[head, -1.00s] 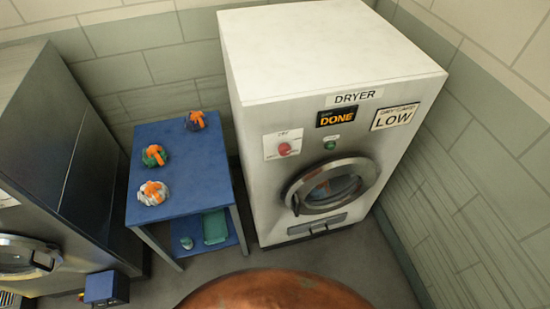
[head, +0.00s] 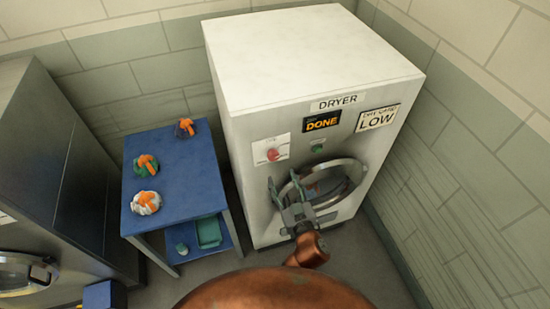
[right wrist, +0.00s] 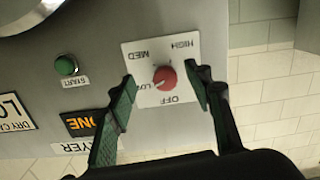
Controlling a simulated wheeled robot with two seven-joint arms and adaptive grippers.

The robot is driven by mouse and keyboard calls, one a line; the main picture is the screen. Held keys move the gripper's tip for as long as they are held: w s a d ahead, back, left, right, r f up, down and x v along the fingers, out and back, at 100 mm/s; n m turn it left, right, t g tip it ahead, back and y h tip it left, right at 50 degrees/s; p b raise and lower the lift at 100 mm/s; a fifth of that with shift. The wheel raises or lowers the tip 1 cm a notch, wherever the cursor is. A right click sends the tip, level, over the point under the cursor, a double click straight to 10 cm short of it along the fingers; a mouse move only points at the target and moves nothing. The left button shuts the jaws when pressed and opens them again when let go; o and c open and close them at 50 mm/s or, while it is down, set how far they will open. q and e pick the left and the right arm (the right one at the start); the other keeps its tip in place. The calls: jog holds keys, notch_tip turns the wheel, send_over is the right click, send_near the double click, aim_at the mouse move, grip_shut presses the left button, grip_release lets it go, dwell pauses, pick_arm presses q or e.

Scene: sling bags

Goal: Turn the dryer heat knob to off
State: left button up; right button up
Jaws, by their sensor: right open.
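The white dryer (head: 300,100) stands in the middle of the head view. Its red heat knob (head: 272,155) sits on a white plate (head: 261,150) on the front. In the right wrist view the knob (right wrist: 165,78) appears upside down, with HIGH, MED, LOW and OFF around it. I cannot tell surely which label its mark points to. My right gripper (head: 285,188) is in front of the dryer, below the knob in the head view. In the right wrist view its open fingers (right wrist: 162,90) frame the knob on both sides, with nothing held. My left gripper is not in view.
The green start button (head: 317,146) and the round door (head: 345,185) are close to the knob. A blue table (head: 180,180) with several wrapped bundles stands left of the dryer.

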aim_at(274, 158)
jog(key=shift+t, duration=0.3)
jog(key=w+a+r, duration=0.1)
jog(key=w, duration=0.1)
jog(key=w+r, duration=0.1)
jog(key=w, duration=0.1)
jog(key=w+a+r, duration=0.1)
jog(key=w, duration=0.2)
jog(key=shift+a+p, duration=0.35)
jog(key=shift+p, duration=0.05)
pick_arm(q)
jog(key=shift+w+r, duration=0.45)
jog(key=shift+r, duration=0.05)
pick_arm(e)
jog(key=shift+c, duration=0.6)
jog(key=c, duration=1)
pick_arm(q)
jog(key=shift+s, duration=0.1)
pick_arm(e)
jog(key=shift+c, duration=0.2)
